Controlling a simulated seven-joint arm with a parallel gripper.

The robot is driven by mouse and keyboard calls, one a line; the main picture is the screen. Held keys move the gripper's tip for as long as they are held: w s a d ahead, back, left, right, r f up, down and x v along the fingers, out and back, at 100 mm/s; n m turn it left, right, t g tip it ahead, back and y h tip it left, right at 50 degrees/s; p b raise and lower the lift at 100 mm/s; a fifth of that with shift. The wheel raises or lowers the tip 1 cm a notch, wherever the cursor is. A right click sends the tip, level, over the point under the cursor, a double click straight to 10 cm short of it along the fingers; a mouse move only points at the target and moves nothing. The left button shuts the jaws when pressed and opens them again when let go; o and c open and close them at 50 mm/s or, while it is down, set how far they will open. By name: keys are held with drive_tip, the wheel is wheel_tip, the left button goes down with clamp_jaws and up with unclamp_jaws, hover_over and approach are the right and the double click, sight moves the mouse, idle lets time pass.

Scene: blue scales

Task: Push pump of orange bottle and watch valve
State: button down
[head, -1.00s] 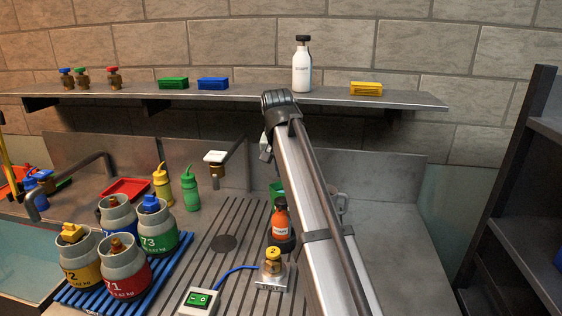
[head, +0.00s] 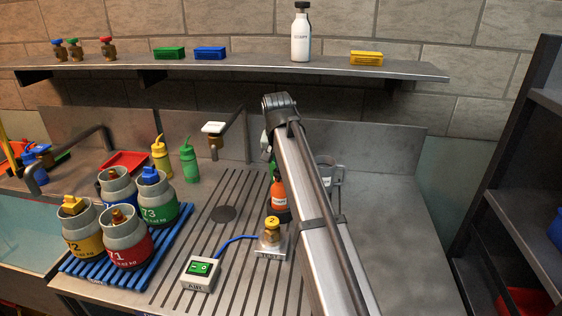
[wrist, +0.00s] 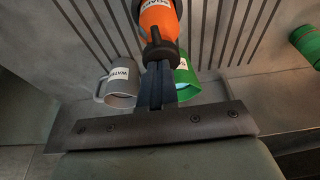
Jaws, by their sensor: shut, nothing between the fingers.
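The orange bottle (head: 279,194) stands on the grooved steel drainboard, partly hidden behind my arm in the head view. In the wrist view its orange body (wrist: 158,18) and black pump top (wrist: 160,50) are near the top centre. My gripper (wrist: 158,68) is shut and empty, its dark fingers right at the pump top; I cannot tell whether they touch it. In the head view my arm hides the gripper. The brass valve (head: 271,236) with a yellow "2" cap stands on a small base in front of the bottle. A blue tube joins it to the AIR box (head: 200,271) with a green display.
A grey WATER mug (wrist: 122,85) and a green cup (wrist: 184,78) flank my fingers. Yellow (head: 161,157) and green (head: 189,161) squeeze bottles stand left. Several numbered canisters sit on a blue rack (head: 150,270). A shelf (head: 240,68) runs behind. The right counter is clear.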

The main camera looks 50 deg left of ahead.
sight(280, 179)
drive_tip(key=shift+f, duration=0.8)
drive_tip(key=shift+s+d+f, duration=0.15)
drive_tip(key=shift+d+f, duration=0.1)
drive_tip(key=shift+f, duration=0.35)
drive_tip(key=shift+a+r, duration=0.1)
drive_tip(key=shift+r, duration=0.55)
drive_tip(key=v, duration=1.3)
drive_tip(key=shift+w+a+r, duration=0.35)
drive_tip(key=shift+r, duration=0.2)
